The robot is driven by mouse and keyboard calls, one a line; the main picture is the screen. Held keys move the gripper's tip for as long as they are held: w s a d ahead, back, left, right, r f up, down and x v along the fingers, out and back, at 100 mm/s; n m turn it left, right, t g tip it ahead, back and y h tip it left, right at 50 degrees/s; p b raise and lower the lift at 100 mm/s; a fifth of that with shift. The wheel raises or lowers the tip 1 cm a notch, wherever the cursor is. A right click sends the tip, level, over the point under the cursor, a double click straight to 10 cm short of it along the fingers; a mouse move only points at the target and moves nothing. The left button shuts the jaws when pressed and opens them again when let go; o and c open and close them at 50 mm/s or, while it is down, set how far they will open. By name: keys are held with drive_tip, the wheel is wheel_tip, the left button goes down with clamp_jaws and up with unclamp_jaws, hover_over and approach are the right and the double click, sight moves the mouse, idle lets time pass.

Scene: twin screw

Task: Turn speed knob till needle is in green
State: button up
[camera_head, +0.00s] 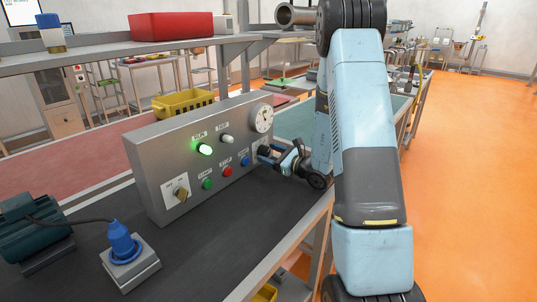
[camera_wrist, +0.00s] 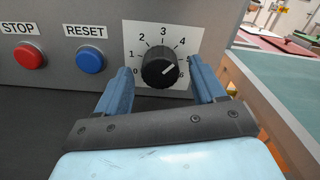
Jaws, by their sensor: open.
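The black speed knob (camera_wrist: 159,69) sits on a white plate (camera_wrist: 188,41) numbered from 0 to 6 on the grey control panel (camera_head: 150,146). Its white pointer mark faces lower right, near 5 to 6. My gripper (camera_wrist: 163,82) is open, with one blue finger on each side of the knob. In the wrist view I cannot tell whether the fingers touch it. In the head view my gripper (camera_head: 275,157) is at the panel's right end and partly hides the knob. The round gauge (camera_head: 261,118) is above it; its needle and green zone are too small to read.
A red STOP button (camera_wrist: 30,54) and a blue RESET button (camera_wrist: 90,60) are left of the knob. A lit green lamp (camera_head: 205,150), a white lamp (camera_head: 227,139) and a brass switch (camera_head: 181,194) are on the panel. A blue plug (camera_head: 122,241) stands in front.

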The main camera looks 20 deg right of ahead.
drive_tip(key=shift+w+a, duration=0.25)
drive_tip(key=shift+w, duration=0.15)
drive_tip(key=c, duration=1.1)
drive_tip(key=shift+o, duration=0.2)
drive_tip(key=shift+m, duration=0.3)
drive_tip(key=m, duration=0.4)
drive_tip(key=shift+d, duration=0.1)
drive_tip(key=shift+m, duration=1.6)
